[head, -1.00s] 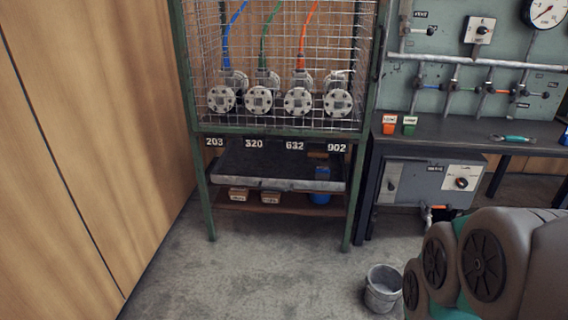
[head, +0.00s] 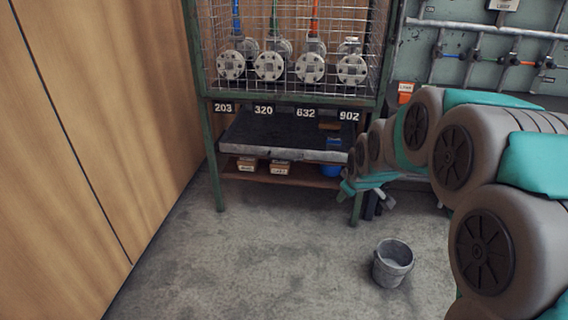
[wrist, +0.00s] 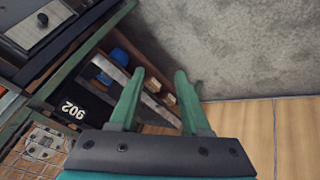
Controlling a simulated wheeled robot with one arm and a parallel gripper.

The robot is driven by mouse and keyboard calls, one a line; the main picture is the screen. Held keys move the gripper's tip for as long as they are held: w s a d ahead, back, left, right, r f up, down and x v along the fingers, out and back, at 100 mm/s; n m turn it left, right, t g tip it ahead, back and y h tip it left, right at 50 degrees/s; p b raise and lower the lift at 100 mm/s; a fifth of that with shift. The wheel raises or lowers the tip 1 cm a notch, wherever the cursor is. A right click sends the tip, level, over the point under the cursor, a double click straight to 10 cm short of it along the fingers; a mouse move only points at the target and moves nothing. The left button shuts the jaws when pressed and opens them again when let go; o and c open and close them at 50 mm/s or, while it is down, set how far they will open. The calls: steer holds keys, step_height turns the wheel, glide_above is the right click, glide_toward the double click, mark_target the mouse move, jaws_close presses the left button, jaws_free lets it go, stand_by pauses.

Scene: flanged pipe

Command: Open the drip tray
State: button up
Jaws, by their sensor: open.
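The drip tray (head: 275,150) is a wide dark tray with a worn grey metal front edge. It sits in the green frame below the wire cage, under the number plates. Its front edge also shows in the wrist view (wrist: 112,72), running slantwise behind my left finger and on between the fingers. My gripper (wrist: 160,75) has two green fingers, open and apart, with nothing held. In the head view my gripper (head: 352,186) is near the frame's front right leg, low and right of the tray. I cannot tell whether a finger touches the tray.
A lower shelf (head: 310,179) holds small labelled boxes (head: 279,168) and a blue container (head: 331,171). A grey bucket (head: 393,263) stands on the floor at right. A wooden wall (head: 90,130) closes the left side. The floor before the frame is clear.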

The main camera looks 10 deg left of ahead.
steer(key=w+a+f+n+t+y+b, duration=0.1)
steer(key=w+a+f+n+t, duration=0.15)
steer(key=w, duration=0.45)
steer(key=w+a+f+n+t+b, duration=0.1)
steer(key=w+a+f+n, duration=0.15)
steer(key=w, duration=0.55)
steer(key=n+t+y+b, duration=0.3)
steer(key=n+t+b, duration=0.1)
steer(key=n+t, duration=0.1)
glide_toward(284, 159)
steer(key=w+d+r, duration=0.1)
steer(key=d+r, duration=0.1)
steer(key=d, duration=0.3)
steer(key=w+a+f+n+t+y+b, duration=0.2)
steer(key=a+f+n+t+y, duration=0.1)
steer(key=a+f+n, duration=0.15)
steer(key=shift+h, duration=0.3)
steer(key=shift+a+f+x, duration=0.1)
steer(key=shift+f+x, duration=0.05)
steer(key=shift+x, duration=1.15)
steer(key=shift+a+f+x, duration=0.15)
steer(key=shift+x, duration=1.1)
steer(key=shift+a+f+x, duration=0.1)
steer(key=shift+f+x, duration=0.05)
steer(key=shift+x, duration=1.15)
jaws_close()
